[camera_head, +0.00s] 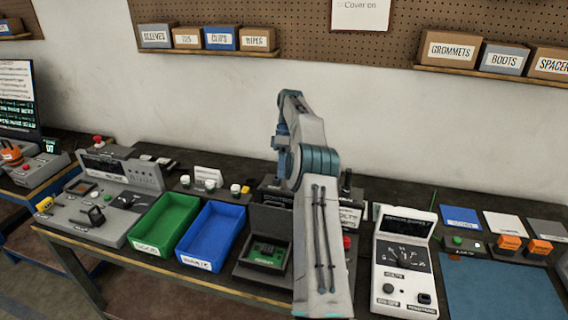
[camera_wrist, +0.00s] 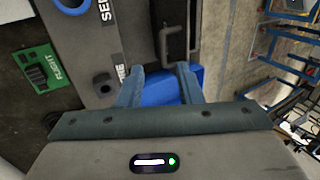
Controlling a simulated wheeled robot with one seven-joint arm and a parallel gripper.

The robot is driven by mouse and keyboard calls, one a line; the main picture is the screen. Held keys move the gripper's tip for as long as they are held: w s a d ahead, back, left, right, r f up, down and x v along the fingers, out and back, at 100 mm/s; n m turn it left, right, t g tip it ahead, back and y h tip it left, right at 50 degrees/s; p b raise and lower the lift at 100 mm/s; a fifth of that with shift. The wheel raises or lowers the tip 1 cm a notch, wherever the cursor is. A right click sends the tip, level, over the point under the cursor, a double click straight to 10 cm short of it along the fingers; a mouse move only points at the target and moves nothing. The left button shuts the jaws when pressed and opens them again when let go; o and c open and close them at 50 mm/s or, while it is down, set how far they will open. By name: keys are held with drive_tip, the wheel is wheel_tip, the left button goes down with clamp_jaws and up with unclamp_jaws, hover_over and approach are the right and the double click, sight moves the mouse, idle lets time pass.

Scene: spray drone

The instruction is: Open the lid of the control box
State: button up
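A dark grey box (camera_head: 246,268) stands on the bench right of the blue bin. A green board (camera_head: 265,254) shows inside it, and a dark panel (camera_head: 270,219), which looks like its raised lid, stands behind. A partly covered label reading "CONT…" is just behind. In the wrist view, a green board marked "FLIGHT" (camera_wrist: 42,70) is at left, and a grey panel with a partly hidden label (camera_wrist: 108,25) and a bar handle (camera_wrist: 178,35) is near the top. My gripper (camera_wrist: 158,82) is open, its fingers apart with nothing between them. The head view does not show it.
A green bin (camera_head: 165,222) and a blue bin (camera_head: 212,232) stand left of the box. A white-faced meter (camera_head: 404,262) stands to the right, near a blue mat (camera_head: 500,290). My arm crosses the bench and hides part of the box's right side.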

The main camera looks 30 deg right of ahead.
drive_tip(key=shift+v, duration=0.75)
drive_tip(key=shift+s, duration=0.15)
